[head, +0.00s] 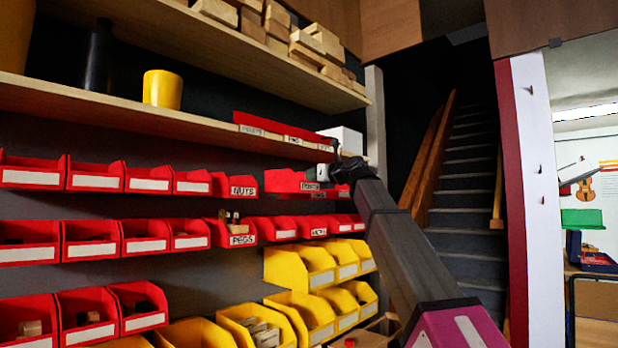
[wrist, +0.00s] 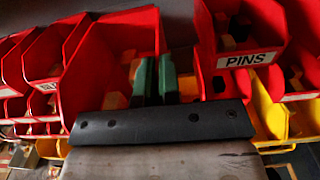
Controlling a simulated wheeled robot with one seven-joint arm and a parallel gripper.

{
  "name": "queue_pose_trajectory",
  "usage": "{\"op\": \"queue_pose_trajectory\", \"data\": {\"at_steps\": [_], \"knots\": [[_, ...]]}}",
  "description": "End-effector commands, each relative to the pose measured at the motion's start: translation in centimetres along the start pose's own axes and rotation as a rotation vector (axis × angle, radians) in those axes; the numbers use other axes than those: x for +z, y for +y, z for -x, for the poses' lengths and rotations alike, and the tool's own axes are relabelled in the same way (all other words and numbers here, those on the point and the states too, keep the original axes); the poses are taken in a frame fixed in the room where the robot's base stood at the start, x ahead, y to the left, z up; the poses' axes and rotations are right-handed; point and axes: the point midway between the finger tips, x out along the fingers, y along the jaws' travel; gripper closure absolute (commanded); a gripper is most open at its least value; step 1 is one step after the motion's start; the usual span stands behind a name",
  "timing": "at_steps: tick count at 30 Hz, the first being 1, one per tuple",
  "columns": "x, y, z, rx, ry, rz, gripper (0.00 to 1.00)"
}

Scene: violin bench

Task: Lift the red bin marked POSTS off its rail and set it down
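In the head view, a red bin (head: 284,181) with a small label that seems to read POSTS sits in the upper bin row, right of the NUTS bin. My gripper (head: 328,171) is at its right end. In the wrist view, a large red bin (wrist: 110,55) fills the left middle; its label is hidden behind my gripper's dark body. The two green fingers (wrist: 156,80) stand close together at its right side wall, one on each side as it appears. I cannot tell whether they press on the wall.
A red bin marked PINS (wrist: 236,45) is close on the right in the wrist view. Red bins marked NUTS (head: 242,186) and PEGS (head: 238,233) are nearby. Yellow bins (head: 305,267) hang below. A wooden shelf (head: 110,103) runs above. Stairs (head: 468,200) rise behind my arm.

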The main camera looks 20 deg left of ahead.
Motion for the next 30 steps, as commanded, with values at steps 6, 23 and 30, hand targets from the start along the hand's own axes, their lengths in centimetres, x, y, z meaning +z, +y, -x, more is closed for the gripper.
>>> {"op": "queue_pose_trajectory", "data": {"at_steps": [6, 23, 30], "knots": [[0.0, 0.0, 1.2, -0.001, -0.001, 0.0, 1.0], [0.0, 0.0, 4.1, 0.0, -0.001, -0.001, 1.0], [0.0, 0.0, 5.3, -0.001, -0.002, 0.0, 1.0]]}}
